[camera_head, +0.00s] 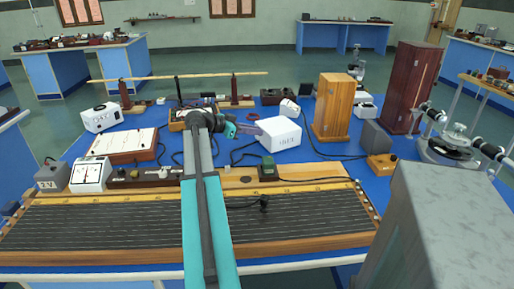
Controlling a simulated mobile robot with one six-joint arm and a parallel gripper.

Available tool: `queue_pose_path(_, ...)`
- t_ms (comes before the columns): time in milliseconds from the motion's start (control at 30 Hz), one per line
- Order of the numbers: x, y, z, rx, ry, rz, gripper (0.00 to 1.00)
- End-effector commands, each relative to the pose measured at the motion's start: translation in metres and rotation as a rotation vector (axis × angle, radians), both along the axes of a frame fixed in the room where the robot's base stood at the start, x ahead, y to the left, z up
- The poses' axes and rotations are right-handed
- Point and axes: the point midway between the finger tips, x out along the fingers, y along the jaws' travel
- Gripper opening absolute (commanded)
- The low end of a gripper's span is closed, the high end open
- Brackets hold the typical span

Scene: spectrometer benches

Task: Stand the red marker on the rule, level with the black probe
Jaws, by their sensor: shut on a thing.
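The yellow rule (320,186) runs along the back of a wide wooden board strung with several wires. The black probe (263,201) stands on the board just in front of the rule, right of my arm, with a dark lead running from it. My gripper (250,130) is beyond the board, pointing right, close to the left side of a white box. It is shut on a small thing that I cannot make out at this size. I cannot pick out the red marker for sure. My arm covers part of the board and rule.
The white box (280,134) stands right of my gripper. A dark green block (268,171) sits on the board behind the rule. A white meter (91,174) stands at left. A wooden cabinet (334,107) and grey block (374,138) stand at right. Cables cross the blue bench.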

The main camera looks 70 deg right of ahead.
Motion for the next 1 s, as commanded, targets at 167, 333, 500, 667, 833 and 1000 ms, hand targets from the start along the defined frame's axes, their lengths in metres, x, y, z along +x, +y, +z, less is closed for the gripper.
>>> queue_pose_path(167, 0.0, 0.001, -0.026, 0.002, 0.002, 0.0, 0.0)
queue_pose_path(333, 0.0, 0.0, -0.041, 0.0, 0.001, 0.0, 0.0)
queue_pose_path(500, 0.0, 0.0, -0.043, -0.001, 0.0, 0.001, 0.0)
queue_pose_path(667, 0.0, 0.0, -0.043, -0.001, 0.001, 0.0, 0.0)
queue_pose_path(833, 0.0, 0.0, -0.05, 0.001, 0.001, 0.001, 0.0)
queue_pose_path(1000, 0.0, 0.0, -0.068, 0.002, 0.002, 0.0, 0.0)
